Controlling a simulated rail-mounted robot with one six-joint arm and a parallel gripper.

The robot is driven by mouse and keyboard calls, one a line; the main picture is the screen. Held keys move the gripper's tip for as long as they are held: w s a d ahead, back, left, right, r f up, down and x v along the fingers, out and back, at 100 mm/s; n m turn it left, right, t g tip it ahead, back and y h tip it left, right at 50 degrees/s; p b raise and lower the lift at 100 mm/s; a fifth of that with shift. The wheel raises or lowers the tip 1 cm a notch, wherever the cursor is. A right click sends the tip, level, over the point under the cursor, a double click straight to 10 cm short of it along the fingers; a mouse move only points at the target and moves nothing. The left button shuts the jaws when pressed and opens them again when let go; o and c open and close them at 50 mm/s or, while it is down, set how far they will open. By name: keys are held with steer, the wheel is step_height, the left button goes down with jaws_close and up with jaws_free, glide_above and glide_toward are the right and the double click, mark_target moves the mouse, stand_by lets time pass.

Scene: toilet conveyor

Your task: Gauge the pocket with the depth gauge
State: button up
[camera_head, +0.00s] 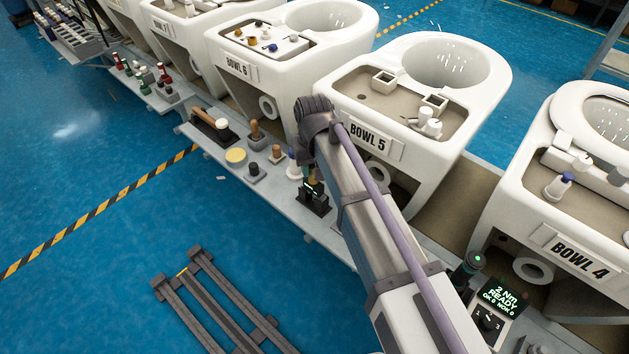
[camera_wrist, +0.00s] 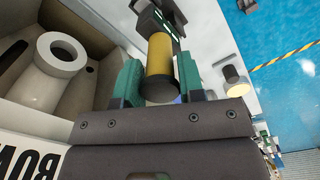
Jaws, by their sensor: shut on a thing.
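My gripper (camera_wrist: 160,78) is shut on a yellow cylinder with a dark end, which looks like the depth gauge (camera_wrist: 159,62). The green finger pads sit on either side of it. Beyond it is a dark holder with small lit marks (camera_wrist: 165,18), and I cannot tell whether the gauge still sits in it. In the head view my gripper (camera_head: 312,178) is mostly hidden behind my wrist, just above the black holder (camera_head: 315,203) on the shelf. Bowl 5 (camera_head: 470,75) stands behind.
The shelf (camera_head: 195,131) holds a brush, a yellow disc (camera_head: 236,156) and wooden-handled tools left of my gripper. Open blue floor lies in front.

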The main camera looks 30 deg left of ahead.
steer(key=shift+r+p, duration=0.35)
steer(key=shift+r, duration=0.1)
step_height(320, 180, up, 5)
steer(key=p, duration=0.5)
steer(key=shift+r, duration=0.2)
stand_by(1.4)
